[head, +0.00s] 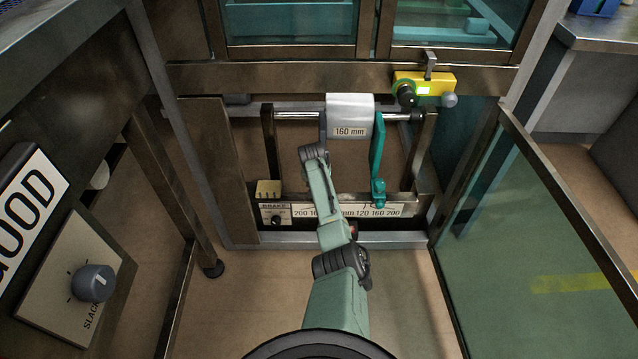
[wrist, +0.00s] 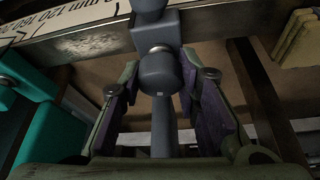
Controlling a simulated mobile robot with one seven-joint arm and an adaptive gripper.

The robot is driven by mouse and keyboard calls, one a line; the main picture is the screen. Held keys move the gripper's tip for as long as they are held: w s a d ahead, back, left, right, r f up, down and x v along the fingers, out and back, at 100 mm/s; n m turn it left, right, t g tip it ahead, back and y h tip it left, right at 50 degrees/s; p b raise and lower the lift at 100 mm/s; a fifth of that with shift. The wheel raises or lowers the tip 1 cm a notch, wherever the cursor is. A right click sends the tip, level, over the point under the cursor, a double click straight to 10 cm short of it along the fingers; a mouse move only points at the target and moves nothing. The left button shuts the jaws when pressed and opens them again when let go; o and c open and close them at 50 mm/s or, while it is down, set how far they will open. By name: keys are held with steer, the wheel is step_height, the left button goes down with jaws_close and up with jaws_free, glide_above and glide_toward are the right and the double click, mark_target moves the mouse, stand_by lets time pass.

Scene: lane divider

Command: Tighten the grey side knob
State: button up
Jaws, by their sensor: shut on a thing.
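The grey side knob (wrist: 160,74) is a dark grey rounded knob at the centre of the wrist view. It is mounted on a grey block (wrist: 155,35) at the metal rail. My gripper (wrist: 159,86) is around it, one purple-padded finger on each side, and shut on it. In the head view my arm hides the knob and my fingers. The grey arm (head: 323,125) of the divider hangs from the upper rod, left of the white roll marked 160 mm (head: 349,118). Which way the knob is turned cannot be told.
A teal side arm (head: 377,150) with its own knob (head: 379,190) stands to the right. A scale strip (head: 393,210) runs along the lower rail. A yellow block (head: 268,188) sits at left, and a yellow device (head: 437,80) is at upper right. The floor in front is clear.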

steer(key=m+h+b, duration=0.1)
steer(key=m, duration=0.1)
steer(key=m+g+h+b, duration=0.1)
steer(key=m, duration=0.2)
steer(key=shift+a+f+m+b, duration=0.1)
steer(key=shift+f+m+b, duration=0.05)
steer(key=shift+m+b, duration=0.15)
steer(key=m+b, duration=0.2)
steer(key=shift+m+g+h, duration=0.3)
steer(key=shift+m+h+b, duration=0.3)
steer(key=shift+m+b, duration=0.2)
steer(key=shift+b, duration=0.2)
steer(key=shift+r, duration=0.25)
steer(key=o, duration=1.2)
steer(key=v, duration=1.2)
steer(key=shift+w+r, duration=0.1)
steer(key=shift+w, duration=0.1)
